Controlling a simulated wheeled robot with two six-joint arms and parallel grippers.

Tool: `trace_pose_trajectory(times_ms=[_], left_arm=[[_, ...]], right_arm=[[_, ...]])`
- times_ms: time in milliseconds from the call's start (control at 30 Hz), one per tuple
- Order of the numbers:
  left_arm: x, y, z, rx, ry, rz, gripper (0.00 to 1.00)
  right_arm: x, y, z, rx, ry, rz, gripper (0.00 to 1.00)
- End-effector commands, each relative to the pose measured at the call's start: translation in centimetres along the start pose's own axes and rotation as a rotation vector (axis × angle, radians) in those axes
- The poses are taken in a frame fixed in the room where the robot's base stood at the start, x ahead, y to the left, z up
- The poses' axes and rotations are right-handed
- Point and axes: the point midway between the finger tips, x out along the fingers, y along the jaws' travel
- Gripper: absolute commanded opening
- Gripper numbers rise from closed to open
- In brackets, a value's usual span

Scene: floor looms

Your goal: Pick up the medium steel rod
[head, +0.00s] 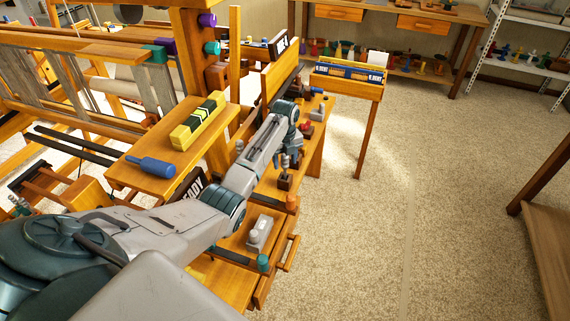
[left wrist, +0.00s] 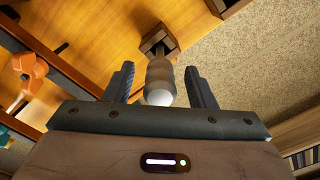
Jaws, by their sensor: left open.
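A grey steel rod (left wrist: 160,78) with a pale rounded end stands in a small dark wooden block (left wrist: 154,40) in the left wrist view. My left gripper (left wrist: 160,86) is open, with one finger on each side of the rod. I cannot tell whether either finger touches it. In the head view the dark block (head: 285,181) sits on the wooden bench beside the loom, just below my left wrist. The rod is hard to make out there. Whether it is the medium one cannot be told. My right gripper is not in view.
A grey block (head: 259,233) sits on the nearer shelf. A blue bottle-like piece (head: 152,166) and a yellow box (head: 198,121) lie on the loom's ledge. A small table (head: 347,84) stands beyond. The carpet (head: 400,200) at right is clear.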

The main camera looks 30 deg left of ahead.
Motion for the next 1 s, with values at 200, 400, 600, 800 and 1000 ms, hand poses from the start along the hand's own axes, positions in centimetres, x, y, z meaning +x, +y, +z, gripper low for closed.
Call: trace_pose_trajectory(times_ms=[200, 400, 600, 800, 1000], left_arm=[[0.0, 0.0, 0.0, 0.000, 0.000, 0.000, 0.31], [0.0, 0.0, 0.0, 0.000, 0.000, 0.000, 0.01], [-0.1, 0.0, 0.0, 0.000, 0.000, -0.001, 0.01], [-2.4, -0.1, 0.1, 0.000, -0.003, -0.004, 0.01], [-6.6, -0.1, 0.1, 0.000, -0.003, -0.004, 0.01]], right_arm=[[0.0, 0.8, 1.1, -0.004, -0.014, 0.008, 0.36], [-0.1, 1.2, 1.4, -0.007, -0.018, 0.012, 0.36], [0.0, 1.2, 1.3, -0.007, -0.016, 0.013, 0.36], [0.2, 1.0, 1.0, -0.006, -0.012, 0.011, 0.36], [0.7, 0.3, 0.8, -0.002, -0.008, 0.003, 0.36]])
